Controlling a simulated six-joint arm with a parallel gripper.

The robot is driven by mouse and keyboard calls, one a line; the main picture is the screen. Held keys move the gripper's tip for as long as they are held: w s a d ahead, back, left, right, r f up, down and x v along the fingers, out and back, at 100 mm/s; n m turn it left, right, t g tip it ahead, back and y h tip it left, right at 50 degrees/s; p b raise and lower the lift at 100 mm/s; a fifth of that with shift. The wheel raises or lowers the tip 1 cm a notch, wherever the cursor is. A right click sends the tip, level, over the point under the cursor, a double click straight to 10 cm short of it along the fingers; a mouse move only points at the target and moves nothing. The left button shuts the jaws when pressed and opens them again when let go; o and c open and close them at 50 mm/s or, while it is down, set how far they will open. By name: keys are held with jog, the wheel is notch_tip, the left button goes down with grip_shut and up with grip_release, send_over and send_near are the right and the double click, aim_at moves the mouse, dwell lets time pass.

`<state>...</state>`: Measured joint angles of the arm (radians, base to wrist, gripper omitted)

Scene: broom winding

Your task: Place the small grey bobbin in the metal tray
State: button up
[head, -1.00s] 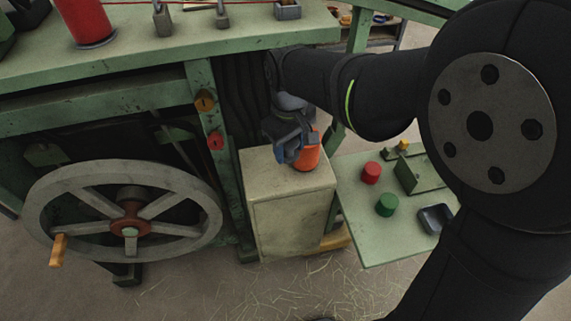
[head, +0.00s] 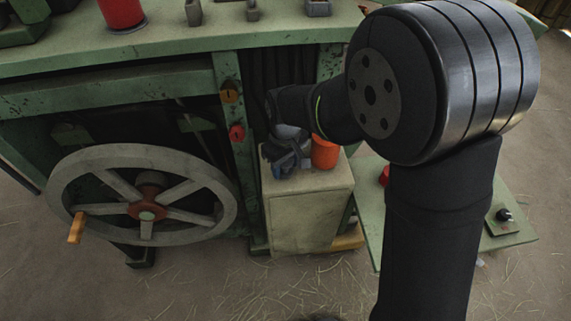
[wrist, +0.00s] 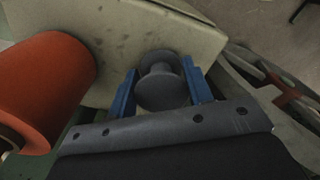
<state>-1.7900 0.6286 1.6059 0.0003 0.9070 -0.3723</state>
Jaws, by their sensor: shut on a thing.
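The small grey bobbin (wrist: 161,84) sits between the two blue fingers of my gripper (wrist: 162,88) in the wrist view, and the gripper is shut on it. In the head view my gripper (head: 291,163) is over the top of the cream cabinet (head: 312,212), left of the orange spool. The bobbin is too small and covered to make out there. I cannot tell whether it touches the cabinet top. The metal tray is not visible now; my arm covers much of the low green side table.
An orange spool (head: 325,151) stands on the cabinet close to my gripper, large in the wrist view (wrist: 42,88). The green machine frame and its spoked wheel (head: 142,195) are left. The green side table (head: 372,195) is right, with a red piece (head: 384,175) partly hidden.

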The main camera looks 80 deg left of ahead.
jog(key=shift+f, duration=0.3)
jog(key=o, duration=1)
jog(key=shift+r, duration=0.1)
jog(key=shift+o, duration=0.3)
notch_tip(320, 180, up, 12)
